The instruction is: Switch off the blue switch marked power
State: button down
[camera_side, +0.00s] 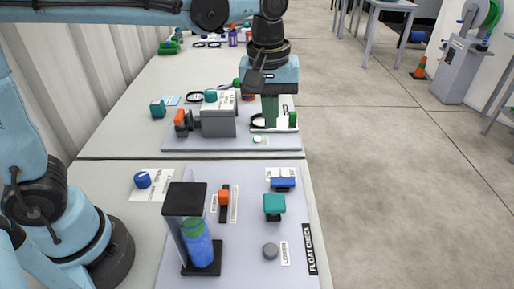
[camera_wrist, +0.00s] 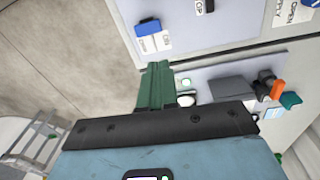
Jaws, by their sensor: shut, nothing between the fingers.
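A blue switch (camera_side: 283,183) sits at the upper right of the near panel, with a white label (camera_side: 280,172) behind it. A blue switch with a white label also shows in the wrist view (camera_wrist: 148,27); the lettering is too small to read surely. My gripper (camera_side: 271,124) points down over the right part of the far panel, beyond the near panel's blue switch. Its green fingers are shut together and empty. They also show in the wrist view (camera_wrist: 157,66), apart from the blue switch. The fingertips hide a bit of the far panel.
The near panel (camera_side: 238,262) also carries an orange slider (camera_side: 224,197), a teal block (camera_side: 274,205), a grey knob (camera_side: 270,250) and a black-framed cylinder stand (camera_side: 184,199). A blue knob (camera_side: 142,180) stands left. A grey box (camera_side: 218,122) and a green item (camera_side: 293,119) flank my gripper.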

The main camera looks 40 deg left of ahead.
aim_at(276, 181)
jog(key=shift+w+d+f+n+g, duration=0.1)
jog(key=shift+w+d+n+g, duration=0.15)
jog(key=shift+d, duration=0.25)
jog(key=shift+w+d+f+n+g, duration=0.15)
jog(key=shift+d+n+g, duration=0.1)
jog(key=shift+d, duration=0.2)
notch_tip(276, 181, down, 14)
jog(key=shift+r, duration=0.1)
dwell(0.4)
